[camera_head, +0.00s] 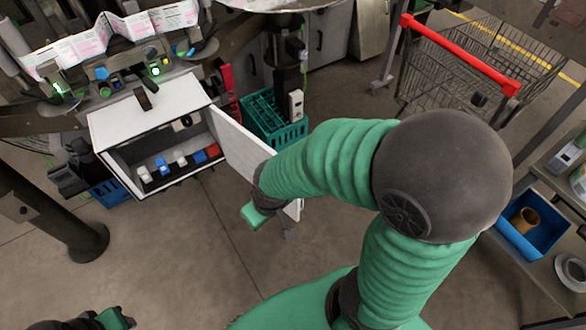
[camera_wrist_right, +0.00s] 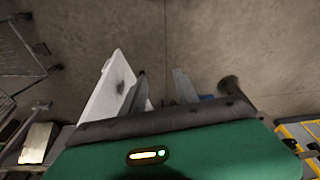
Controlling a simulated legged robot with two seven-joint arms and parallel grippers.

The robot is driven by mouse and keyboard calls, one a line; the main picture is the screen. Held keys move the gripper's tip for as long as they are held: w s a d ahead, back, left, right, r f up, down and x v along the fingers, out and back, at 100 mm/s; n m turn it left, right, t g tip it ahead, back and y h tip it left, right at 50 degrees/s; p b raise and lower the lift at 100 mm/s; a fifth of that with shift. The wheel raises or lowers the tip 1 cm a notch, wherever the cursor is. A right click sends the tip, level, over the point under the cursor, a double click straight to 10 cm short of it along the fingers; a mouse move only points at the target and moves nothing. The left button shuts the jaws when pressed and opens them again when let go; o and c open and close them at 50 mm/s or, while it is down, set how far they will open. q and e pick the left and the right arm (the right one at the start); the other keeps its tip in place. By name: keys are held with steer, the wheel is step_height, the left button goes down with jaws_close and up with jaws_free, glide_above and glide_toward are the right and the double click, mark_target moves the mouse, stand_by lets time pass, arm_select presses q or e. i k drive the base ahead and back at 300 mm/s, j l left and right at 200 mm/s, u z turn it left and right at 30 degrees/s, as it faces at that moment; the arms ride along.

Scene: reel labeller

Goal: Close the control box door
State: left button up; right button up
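The white control box (camera_head: 118,131) stands at the left in the head view, its front open and small blue, white and red parts showing inside. Its white door (camera_head: 236,143) is swung out wide from the box's right side. My right arm crosses in front of the door, and my right gripper (camera_head: 288,231) is at its outer, lower end, mostly hidden there. In the right wrist view the gripper's grey fingers (camera_wrist_right: 160,84) are apart with nothing between them. The door (camera_wrist_right: 103,88) is close beside the left finger; contact is unclear. My left gripper (camera_head: 118,318) is partly cut off at the bottom edge.
A teal crate (camera_head: 283,133) stands behind the door. A wire cart with a red handle (camera_head: 460,56) is at the upper right. A blue bin (camera_head: 540,232) sits on the right bench. The floor before the box is clear.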

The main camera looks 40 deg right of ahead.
mark_target(243, 151)
steer(key=l+u, duration=0.1)
steer(key=l, duration=0.35)
steer(key=k+l+u, duration=0.1)
steer(key=l, duration=0.35)
steer(key=l+u, duration=0.15)
steer(key=l, duration=0.25)
steer(key=k+l+u, duration=0.1)
steer(key=l, duration=0.35)
steer(key=k+l+u, duration=0.1)
steer(key=l, duration=0.3)
steer(key=k+l+u, duration=0.1)
steer(key=l, duration=0.3)
steer(key=k+j+z, duration=0.1)
steer(key=z, duration=0.15)
steer(key=k+j+z, duration=0.1)
steer(key=z, duration=0.2)
steer(key=i+j+z, duration=0.1)
steer(key=z, duration=0.25)
steer(key=j, duration=0.1)
